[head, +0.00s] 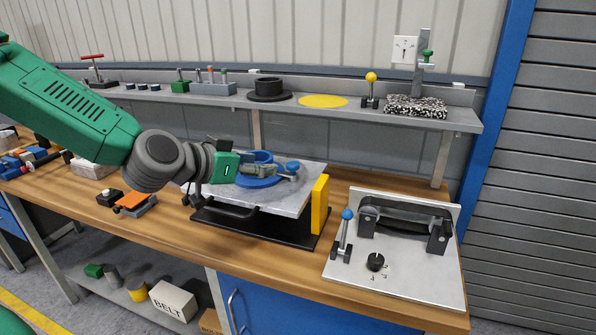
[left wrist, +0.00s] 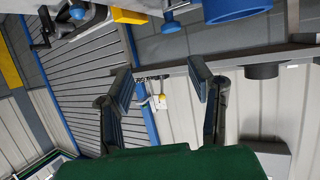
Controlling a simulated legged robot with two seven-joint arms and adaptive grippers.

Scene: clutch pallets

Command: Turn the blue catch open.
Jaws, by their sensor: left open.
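A tilted metal plate (head: 296,206) stands on a black base on the bench. A blue round fitting with an upright blue ring (head: 262,156) sits on it, and a small blue knob (head: 292,166) is to the right. I cannot tell for sure which blue part is the catch. The left wrist view shows the blue ring (left wrist: 235,9) and the blue knob (left wrist: 170,22) at its top edge. My left gripper (left wrist: 161,84) is open with nothing between its fingers. In the head view the left gripper (head: 238,166) is at the plate's left part, partly overlapping the fitting. Contact cannot be told.
A yellow block (head: 320,204) stands at the plate's right edge. A metal panel (head: 398,274) with a blue-topped lever (head: 346,225), a black dial and a black handle lies to the right. A shelf (head: 330,113) with several small objects runs behind. An orange-topped block (head: 133,203) is at left.

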